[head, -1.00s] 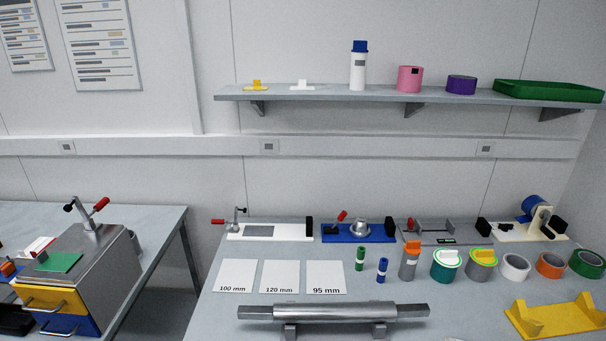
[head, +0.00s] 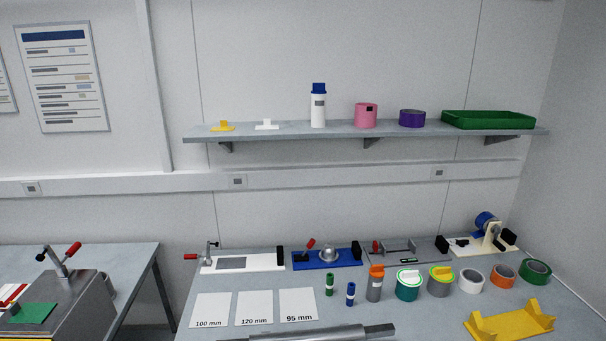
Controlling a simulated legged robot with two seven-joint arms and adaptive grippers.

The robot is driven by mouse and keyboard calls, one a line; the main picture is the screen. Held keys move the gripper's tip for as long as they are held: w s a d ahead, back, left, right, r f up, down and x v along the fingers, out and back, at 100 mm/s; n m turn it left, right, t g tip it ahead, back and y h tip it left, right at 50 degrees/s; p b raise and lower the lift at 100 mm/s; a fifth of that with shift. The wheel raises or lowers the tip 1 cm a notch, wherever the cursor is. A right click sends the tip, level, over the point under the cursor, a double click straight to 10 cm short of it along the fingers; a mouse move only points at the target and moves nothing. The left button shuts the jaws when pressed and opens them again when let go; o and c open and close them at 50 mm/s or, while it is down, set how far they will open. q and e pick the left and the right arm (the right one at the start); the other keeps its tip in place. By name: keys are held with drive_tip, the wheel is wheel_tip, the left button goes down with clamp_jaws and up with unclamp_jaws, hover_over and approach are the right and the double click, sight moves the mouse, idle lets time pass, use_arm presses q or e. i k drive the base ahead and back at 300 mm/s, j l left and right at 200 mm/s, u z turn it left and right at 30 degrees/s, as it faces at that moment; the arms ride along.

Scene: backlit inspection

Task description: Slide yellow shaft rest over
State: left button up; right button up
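The yellow shaft rest (head: 510,321) sits on the workbench at the lower right of the head view. It has a flat base with a raised notched block at each end. A grey metal shaft (head: 310,334) lies at the bottom edge, left of the rest and apart from it. Its lower part and whatever supports it are cut off by the frame. Neither of my grippers shows in the head view.
Label cards (head: 254,308) lie left on the bench. Small cylinders, an orange-topped grey bottle (head: 375,284) and several tape rolls (head: 503,274) stand behind the rest. Fixtures, including a blue one (head: 327,259), line the back. A wall shelf (head: 350,130) hangs above.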

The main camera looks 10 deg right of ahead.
sight(529, 321)
drive_tip(key=z, duration=1.65)
